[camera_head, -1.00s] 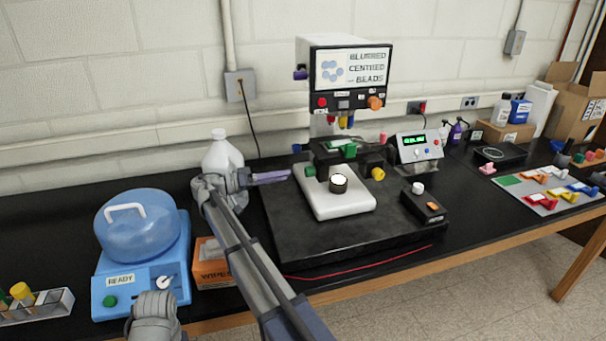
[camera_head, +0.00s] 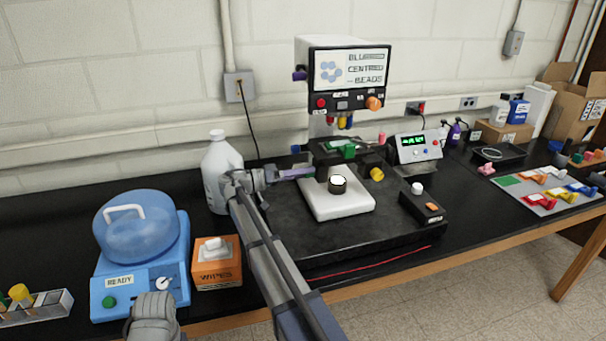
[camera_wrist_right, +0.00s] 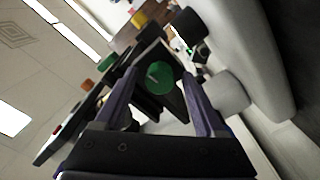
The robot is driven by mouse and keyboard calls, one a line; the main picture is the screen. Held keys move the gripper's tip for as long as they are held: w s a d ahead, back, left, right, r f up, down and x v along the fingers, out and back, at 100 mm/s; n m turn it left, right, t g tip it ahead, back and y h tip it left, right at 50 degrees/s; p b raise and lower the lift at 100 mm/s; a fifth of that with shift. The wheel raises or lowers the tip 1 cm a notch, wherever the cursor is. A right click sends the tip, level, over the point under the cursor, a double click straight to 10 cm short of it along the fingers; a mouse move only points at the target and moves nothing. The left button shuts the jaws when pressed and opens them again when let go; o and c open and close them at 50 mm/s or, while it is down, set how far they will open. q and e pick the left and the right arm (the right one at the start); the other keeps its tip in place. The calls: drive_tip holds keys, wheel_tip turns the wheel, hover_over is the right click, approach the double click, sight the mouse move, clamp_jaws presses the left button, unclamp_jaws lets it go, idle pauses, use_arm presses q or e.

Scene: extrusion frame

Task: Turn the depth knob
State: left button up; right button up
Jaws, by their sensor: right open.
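A microscope-like instrument (camera_head: 345,60) stands on the black base plate, with several coloured knobs. None carries a readable depth label, so I cannot tell which one is the depth knob. In the right wrist view a green knob (camera_wrist_right: 159,78) with a pale mark lies between the open fingers of my right gripper (camera_wrist_right: 166,92), with no clear contact. In the head view my right gripper (camera_head: 312,172) points right at the left side of the stage, and hides the knob there. A yellow knob (camera_head: 376,174) is on the stage's right side.
A white jug (camera_head: 217,165) stands close behind my right wrist. A wipes box (camera_head: 217,268) and a blue machine (camera_head: 135,270) are at the left. A small black control box (camera_head: 422,207) and a display unit (camera_head: 418,147) are at the right.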

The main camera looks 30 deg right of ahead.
drive_tip(key=shift+c, duration=0.4)
clamp_jaws()
drive_tip(key=shift+n, duration=0.4)
drive_tip(key=shift+o, duration=0.4)
unclamp_jaws()
drive_tip(key=v, duration=0.8)
drive_tip(key=shift+s, duration=0.1)
idle(1.0)
